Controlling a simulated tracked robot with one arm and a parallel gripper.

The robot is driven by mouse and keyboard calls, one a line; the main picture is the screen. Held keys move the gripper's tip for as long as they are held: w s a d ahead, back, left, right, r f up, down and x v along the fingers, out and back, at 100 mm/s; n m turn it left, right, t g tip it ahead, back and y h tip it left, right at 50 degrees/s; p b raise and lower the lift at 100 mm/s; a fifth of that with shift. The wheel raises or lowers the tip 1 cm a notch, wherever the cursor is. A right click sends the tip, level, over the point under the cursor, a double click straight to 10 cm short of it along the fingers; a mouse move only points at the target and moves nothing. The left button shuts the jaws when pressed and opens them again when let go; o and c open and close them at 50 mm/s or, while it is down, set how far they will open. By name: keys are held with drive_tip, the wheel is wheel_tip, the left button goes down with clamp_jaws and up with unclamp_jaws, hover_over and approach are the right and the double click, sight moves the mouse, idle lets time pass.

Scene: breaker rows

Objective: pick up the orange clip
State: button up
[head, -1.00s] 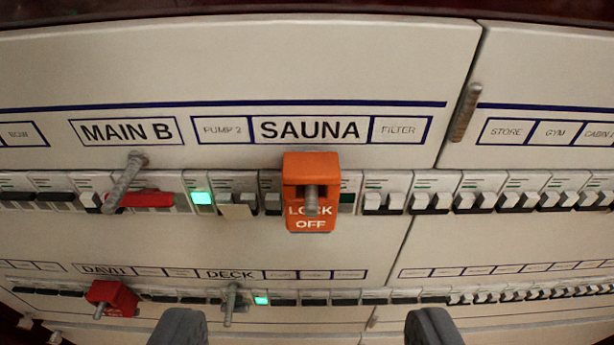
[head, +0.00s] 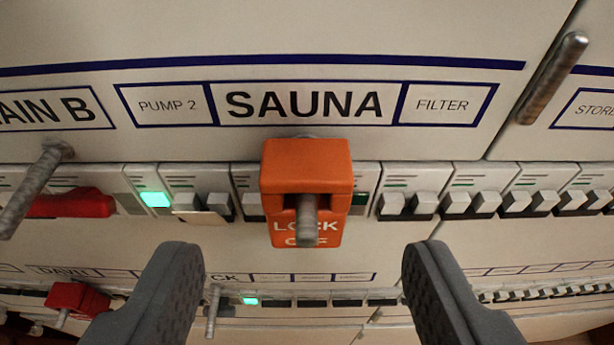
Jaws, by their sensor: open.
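The orange clip (head: 306,165), marked LOCK OFF, sits over a breaker in the upper row, below the SAUNA label (head: 304,104). A grey metal pin (head: 307,222) sticks out through its opening toward me. My gripper (head: 304,255) is open and empty. Its two dark grey fingers stand apart to the left and right of the clip, lower in the picture, and do not touch it. The breaker behind the clip is mostly hidden.
A metal peg (head: 36,188) juts out at left in front of a red handle (head: 75,204). Another peg (head: 552,78) sticks out at upper right. A red clip (head: 76,299) is on the lower row. White switches flank the orange clip. Green lamps (head: 155,199) glow.

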sight(306, 242)
drive_tip(key=shift+b+x, duration=1.6)
drive_tip(key=shift+x, duration=0.7)
drive_tip(key=shift+s, duration=0.1)
drive_tip(key=c, duration=1.1)
drive_tip(key=shift+o, duration=0.2)
drive_tip(key=shift+r, duration=0.1)
